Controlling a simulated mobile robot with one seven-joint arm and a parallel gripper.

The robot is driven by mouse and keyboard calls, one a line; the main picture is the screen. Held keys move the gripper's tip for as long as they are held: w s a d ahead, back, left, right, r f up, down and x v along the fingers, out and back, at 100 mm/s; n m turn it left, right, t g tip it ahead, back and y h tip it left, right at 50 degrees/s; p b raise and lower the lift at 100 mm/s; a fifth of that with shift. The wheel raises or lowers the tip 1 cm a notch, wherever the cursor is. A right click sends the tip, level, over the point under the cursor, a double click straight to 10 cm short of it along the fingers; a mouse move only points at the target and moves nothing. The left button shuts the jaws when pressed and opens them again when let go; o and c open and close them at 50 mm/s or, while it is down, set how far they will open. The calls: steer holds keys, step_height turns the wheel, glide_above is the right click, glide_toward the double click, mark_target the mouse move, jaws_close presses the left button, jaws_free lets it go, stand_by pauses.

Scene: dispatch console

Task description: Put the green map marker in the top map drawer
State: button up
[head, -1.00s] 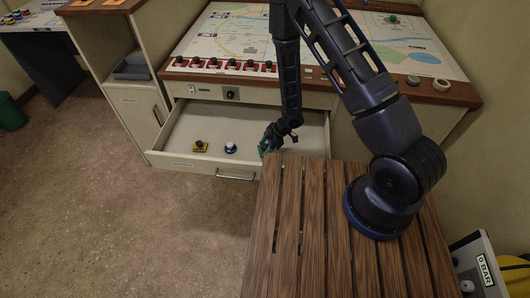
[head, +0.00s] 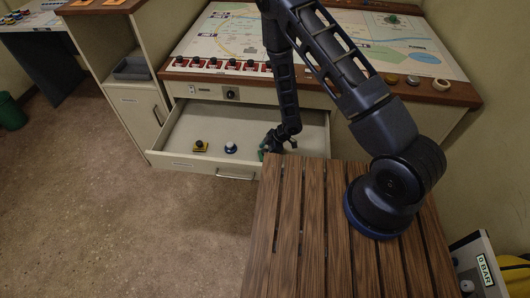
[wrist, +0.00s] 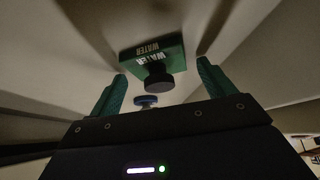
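The green map marker (wrist: 150,52) is a flat green block lettered WATER with a black knob, seen in the wrist view between my gripper's fingers (wrist: 161,85). The fingers are spread, with a gap on both sides of the marker. It appears to rest on the floor of the open top map drawer (head: 185,132). In the head view my gripper (head: 264,153) is low at the drawer's right front; the marker cannot be told apart from the green fingers there.
A yellow marker (head: 199,147) and a blue marker (head: 230,148) lie in the drawer, left of my gripper. A slatted wooden table (head: 300,230) stands close in front of the drawer's right side. Another green piece (head: 393,19) is on the map above.

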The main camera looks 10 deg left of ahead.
steer(key=shift+r, duration=0.1)
steer(key=v, duration=1.2)
steer(key=w+d+r+m+t+h, duration=0.2)
steer(key=w+d+r+m+t, duration=0.3)
steer(key=w+r, duration=0.65)
steer(key=w+d+r+m+t+h, duration=0.3)
steer(key=d+r+m, duration=0.1)
steer(key=d+r, duration=1.05)
steer(key=s+d+r+m+h, duration=0.1)
steer(key=s+d+r+m, duration=0.3)
steer(key=r, duration=0.4)
steer(key=s+d+r+m+h, duration=0.1)
steer(key=s+d+r+m, duration=0.2)
steer(key=s+d+r, duration=0.35)
steer(key=s+r+m, duration=0.2)
steer(key=s+r, duration=0.2)
steer(key=s, duration=0.4)
steer(key=s+d+r+m+g, duration=0.1)
steer(key=s+r+m, duration=0.2)
steer(key=s+r, duration=0.2)
steer(key=s, duration=0.2)
steer(key=shift+s+d+r+g+y, duration=0.2)
steer(key=shift+s+d+g+y, duration=0.1)
steer(key=shift+s, duration=0.1)
